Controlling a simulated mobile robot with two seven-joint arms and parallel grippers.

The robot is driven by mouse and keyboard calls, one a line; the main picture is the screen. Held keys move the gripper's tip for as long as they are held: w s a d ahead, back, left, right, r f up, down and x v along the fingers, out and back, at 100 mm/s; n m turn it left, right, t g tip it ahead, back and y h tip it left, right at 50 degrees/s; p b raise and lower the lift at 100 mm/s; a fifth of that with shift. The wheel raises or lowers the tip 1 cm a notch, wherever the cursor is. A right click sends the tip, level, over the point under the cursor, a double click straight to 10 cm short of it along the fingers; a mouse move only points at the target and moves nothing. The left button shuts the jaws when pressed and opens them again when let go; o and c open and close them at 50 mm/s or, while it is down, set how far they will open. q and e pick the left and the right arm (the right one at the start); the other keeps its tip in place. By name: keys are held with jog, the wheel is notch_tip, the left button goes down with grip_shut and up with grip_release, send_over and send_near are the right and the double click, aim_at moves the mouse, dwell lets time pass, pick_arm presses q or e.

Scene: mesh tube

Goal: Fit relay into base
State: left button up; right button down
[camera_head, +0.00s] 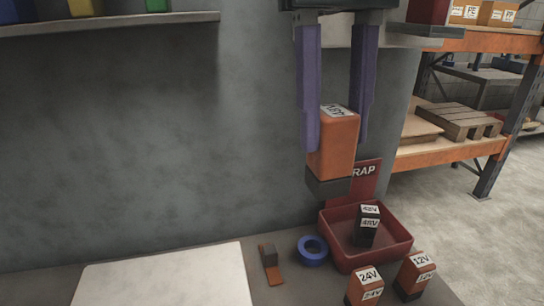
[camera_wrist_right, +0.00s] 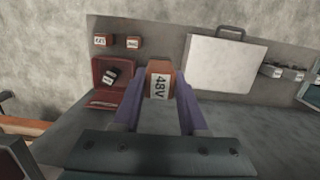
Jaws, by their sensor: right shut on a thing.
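My right gripper (camera_head: 337,142) is shut on an orange relay (camera_head: 332,150) with a dark foot and a white label on top. It holds the relay upright, in the air above the table. In the right wrist view this relay (camera_wrist_right: 159,80) sits between the purple fingers and its label reads 48V. Several small grey blocks with white labels, perhaps the relay bases (camera_wrist_right: 290,73), stand at the right of the table in the right wrist view; their details are too small to tell. My left gripper is not in view.
A red scrap bin (camera_head: 340,255) holds a dark relay (camera_head: 367,226) labelled 48V. Orange 24V (camera_head: 365,287) and 12V (camera_head: 415,273) relays stand beside it. Blue tape (camera_head: 312,250) and a small orange-and-grey item (camera_head: 270,262) lie left of the bin, near a bare white panel (camera_head: 165,278).

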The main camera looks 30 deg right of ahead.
aim_at(325, 157)
jog(key=f+b, duration=0.3)
jog(key=shift+w+f+b, duration=0.3)
jog(key=shift+w+f, duration=0.05)
jog(key=shift+f, duration=0.05)
jog(key=shift+f+b, duration=0.4)
notch_tip(325, 157, down, 19)
jog(key=b, duration=1.4)
jog(key=shift+f, duration=0.2)
jog(key=shift+c, duration=2.2)
grip_release()
jog(key=shift+r, duration=0.1)
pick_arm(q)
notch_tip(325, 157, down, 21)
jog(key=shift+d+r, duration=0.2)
